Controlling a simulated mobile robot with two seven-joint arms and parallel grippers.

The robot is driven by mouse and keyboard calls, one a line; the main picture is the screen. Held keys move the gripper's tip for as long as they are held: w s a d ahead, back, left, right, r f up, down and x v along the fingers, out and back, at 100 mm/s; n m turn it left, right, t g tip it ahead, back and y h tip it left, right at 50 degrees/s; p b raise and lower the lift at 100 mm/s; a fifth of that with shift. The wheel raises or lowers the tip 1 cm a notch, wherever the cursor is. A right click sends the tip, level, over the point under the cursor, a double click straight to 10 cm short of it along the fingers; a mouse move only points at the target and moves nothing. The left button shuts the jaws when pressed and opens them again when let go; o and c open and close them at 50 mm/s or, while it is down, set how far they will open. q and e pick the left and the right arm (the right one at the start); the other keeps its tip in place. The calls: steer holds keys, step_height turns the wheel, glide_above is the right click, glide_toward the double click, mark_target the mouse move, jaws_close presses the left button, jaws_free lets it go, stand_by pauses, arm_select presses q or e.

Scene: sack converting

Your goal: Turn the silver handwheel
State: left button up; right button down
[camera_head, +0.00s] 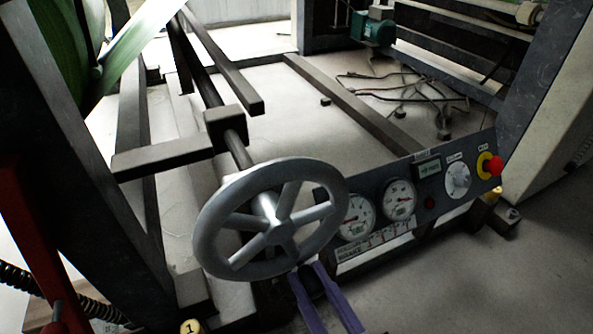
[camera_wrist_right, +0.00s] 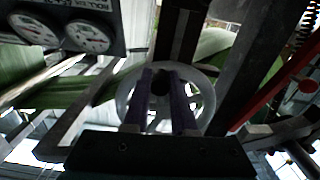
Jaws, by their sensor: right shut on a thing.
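The silver handwheel (camera_head: 270,208), a spoked wheel with a thick round rim, stands at the centre of the head view on the end of a dark shaft. My right gripper (camera_head: 305,270) has purple fingers and comes up from below to the wheel's lower right rim. The exact contact is hard to see. My left gripper is in neither view.
A control panel (camera_head: 430,202) with gauges, a knob and a red emergency button (camera_head: 493,166) sits just right of the wheel. Dark frame beams (camera_head: 160,158) lie behind and left. Loose cables (camera_head: 410,95) lie on the floor behind. The floor at lower right is clear.

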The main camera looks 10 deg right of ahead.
steer(key=c, duration=0.7)
jaws_free()
steer(key=shift+a, duration=0.1)
steer(key=shift+c, duration=0.2)
steer(key=shift+s, duration=0.25)
steer(key=p+v, duration=0.1)
steer(key=v, duration=0.8)
steer(key=shift+s+d+p, duration=0.2)
steer(key=shift+s+p, duration=0.05)
steer(key=shift+p, duration=0.15)
steer(key=shift+r, duration=0.1)
